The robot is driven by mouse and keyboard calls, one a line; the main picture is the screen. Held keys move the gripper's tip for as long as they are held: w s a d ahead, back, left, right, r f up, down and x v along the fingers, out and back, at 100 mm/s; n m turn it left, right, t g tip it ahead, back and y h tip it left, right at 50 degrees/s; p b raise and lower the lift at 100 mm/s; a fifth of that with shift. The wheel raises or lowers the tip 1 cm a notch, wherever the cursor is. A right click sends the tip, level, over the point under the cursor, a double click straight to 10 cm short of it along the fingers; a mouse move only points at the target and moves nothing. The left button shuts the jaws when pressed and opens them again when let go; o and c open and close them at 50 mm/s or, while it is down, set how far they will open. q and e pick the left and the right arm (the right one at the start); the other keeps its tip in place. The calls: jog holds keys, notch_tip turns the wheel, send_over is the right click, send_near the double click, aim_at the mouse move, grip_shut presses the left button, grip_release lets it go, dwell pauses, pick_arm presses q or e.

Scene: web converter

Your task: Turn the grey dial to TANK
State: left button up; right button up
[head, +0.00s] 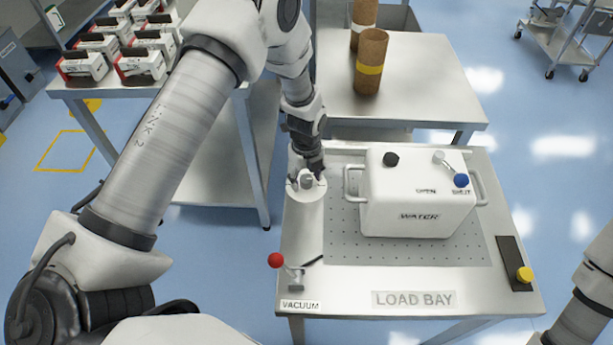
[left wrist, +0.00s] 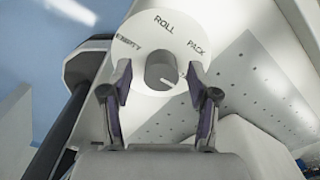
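The disc carries the words ROLL and PACK, and a word at left that looks like EMPTY; no TANK label shows. A pale mark on the knob points to the lower right of that view. In the head view the dial (head: 307,181) tops a white post at the table's left side. My left gripper (left wrist: 160,84) is open, its two fingers on either side of the knob with gaps; it also shows above the dial in the head view (head: 307,170).
A white WATER box (head: 415,200) with side handles stands right of the dial on the perforated plate. A red-knobbed VACUUM lever (head: 276,260) is at front left. A yellow button (head: 525,274) is at front right. Brown rolls (head: 371,60) stand on the table behind.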

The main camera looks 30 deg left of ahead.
aim_at(307, 179)
pick_arm(q)
jog(key=shift+r, duration=0.1)
notch_tip(307, 179, up, 12)
dwell(0.4)
dwell(0.3)
